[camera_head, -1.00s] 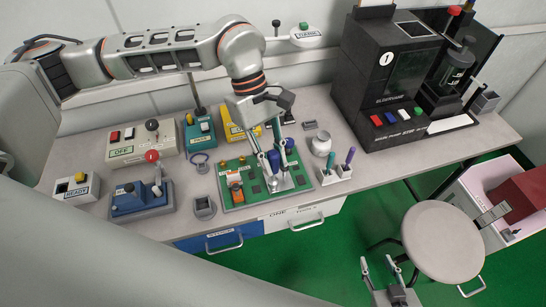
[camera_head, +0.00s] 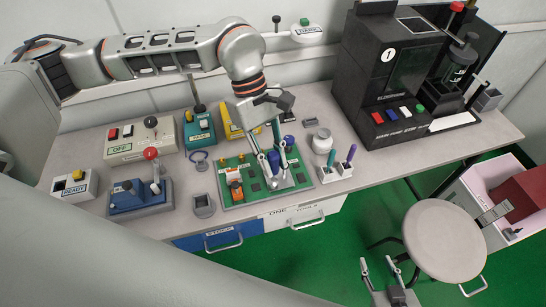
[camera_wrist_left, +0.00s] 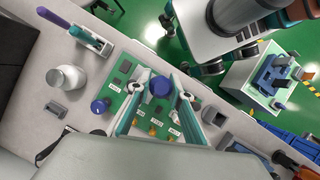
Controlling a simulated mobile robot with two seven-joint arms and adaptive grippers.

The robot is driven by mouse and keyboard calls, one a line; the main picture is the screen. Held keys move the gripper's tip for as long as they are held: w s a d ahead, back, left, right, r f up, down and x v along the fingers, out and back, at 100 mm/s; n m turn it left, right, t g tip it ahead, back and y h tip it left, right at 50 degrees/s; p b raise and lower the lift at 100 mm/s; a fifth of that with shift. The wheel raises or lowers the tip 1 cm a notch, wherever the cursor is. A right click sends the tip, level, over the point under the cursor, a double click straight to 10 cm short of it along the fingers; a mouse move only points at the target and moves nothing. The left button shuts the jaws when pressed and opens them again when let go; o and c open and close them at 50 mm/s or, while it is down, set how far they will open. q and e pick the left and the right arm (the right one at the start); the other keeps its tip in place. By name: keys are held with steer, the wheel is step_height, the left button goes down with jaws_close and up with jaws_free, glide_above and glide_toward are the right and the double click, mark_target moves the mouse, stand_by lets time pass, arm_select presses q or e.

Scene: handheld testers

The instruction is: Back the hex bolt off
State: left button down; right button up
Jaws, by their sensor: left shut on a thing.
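The green board (camera_head: 230,196) lies on the bench and carries an orange part (camera_head: 235,186) and small dark parts. My left gripper (camera_head: 274,164) is over the board's right side. It is shut on an upright blue-handled tool, whose round blue top (camera_wrist_left: 160,88) shows between the fingers in the left wrist view. I cannot make out the hex bolt; the tool and fingers hide what is beneath. My right gripper (camera_head: 382,267) is open and empty near the bottom of the head view.
A white holder with teal and purple pens (camera_head: 337,171) and a white jar (camera_head: 322,142) stand right of the board. A grey cup (camera_head: 203,206) and a blue fixture (camera_head: 138,200) stand left. A black machine (camera_head: 395,85) is behind right, a stool (camera_head: 437,240) in front.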

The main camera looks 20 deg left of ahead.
arm_select(q)
steer(key=shift+f, duration=0.3)
stand_by(0.4)
steer(key=n+t, duration=0.1)
steer(key=n, duration=0.2)
steer(key=shift+n+h, duration=0.3)
steer(key=shift+n+t, duration=0.6)
steer(key=shift+n, duration=0.6)
steer(key=shift+n+t, duration=0.4)
steer(key=shift+n, duration=0.5)
steer(key=n+t, duration=0.1)
steer(key=n, duration=0.3)
steer(key=shift+t, duration=0.4)
steer(key=shift+r, duration=0.1)
